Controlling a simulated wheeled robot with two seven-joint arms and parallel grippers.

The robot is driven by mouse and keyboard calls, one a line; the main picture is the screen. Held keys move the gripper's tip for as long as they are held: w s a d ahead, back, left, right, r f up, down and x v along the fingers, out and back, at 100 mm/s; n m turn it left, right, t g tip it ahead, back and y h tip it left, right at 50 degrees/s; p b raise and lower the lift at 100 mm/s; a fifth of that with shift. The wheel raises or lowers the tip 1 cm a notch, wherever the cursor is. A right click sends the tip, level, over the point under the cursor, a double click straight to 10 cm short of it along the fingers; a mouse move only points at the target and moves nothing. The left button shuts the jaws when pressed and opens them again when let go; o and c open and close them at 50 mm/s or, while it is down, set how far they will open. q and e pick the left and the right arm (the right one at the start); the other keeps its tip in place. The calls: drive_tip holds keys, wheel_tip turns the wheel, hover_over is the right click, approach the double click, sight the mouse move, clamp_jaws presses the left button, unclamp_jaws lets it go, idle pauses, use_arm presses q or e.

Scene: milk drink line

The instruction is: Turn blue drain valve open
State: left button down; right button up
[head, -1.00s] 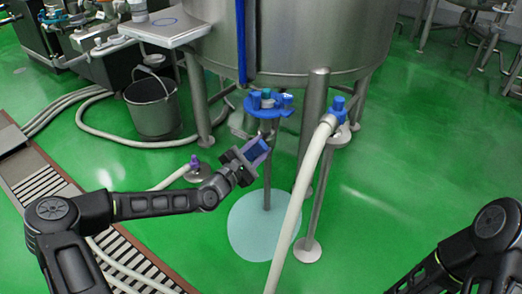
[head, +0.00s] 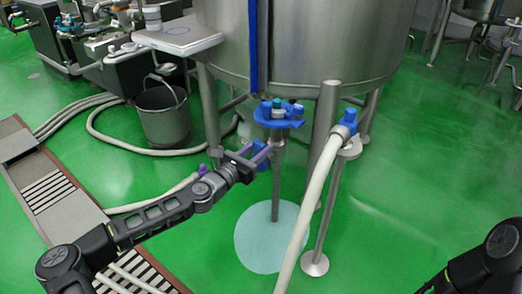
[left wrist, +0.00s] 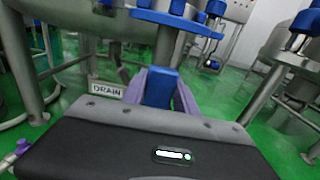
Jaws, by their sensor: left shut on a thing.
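The blue drain valve handle (head: 261,161) is below the big steel tank, beside the thin upright pipe. In the left wrist view the blue handle (left wrist: 160,88) stands upright between my purple fingertips. My left gripper (head: 262,154) is shut on it, with one finger on each side. A small sign reading DRAIN (left wrist: 107,89) is just left of the handle in the wrist view. The fingers partly hide the handle in the head view. My right arm shows at the lower right, but its gripper is out of view.
A blue ring with knobs (head: 279,113) sits just above my left gripper. A pale hose (head: 318,190) and its steel stand (head: 322,215) are to the right. A bucket (head: 164,115) stands at the left. A pale puddle (head: 262,246) lies on the floor below.

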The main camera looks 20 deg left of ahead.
sight(256, 150)
idle(0.4)
use_arm(q)
drive_tip(key=c, duration=1)
unclamp_jaws()
drive_tip(key=shift+o, duration=0.2)
drive_tip(key=p+v, duration=0.2)
drive_tip(key=v, duration=0.4)
drive_tip(key=shift+s+a, duration=0.2)
drive_tip(key=shift+s, duration=0.1)
drive_tip(key=shift+s+a, duration=0.1)
drive_tip(key=shift+s, duration=0.45)
drive_tip(key=shift+r, duration=0.1)
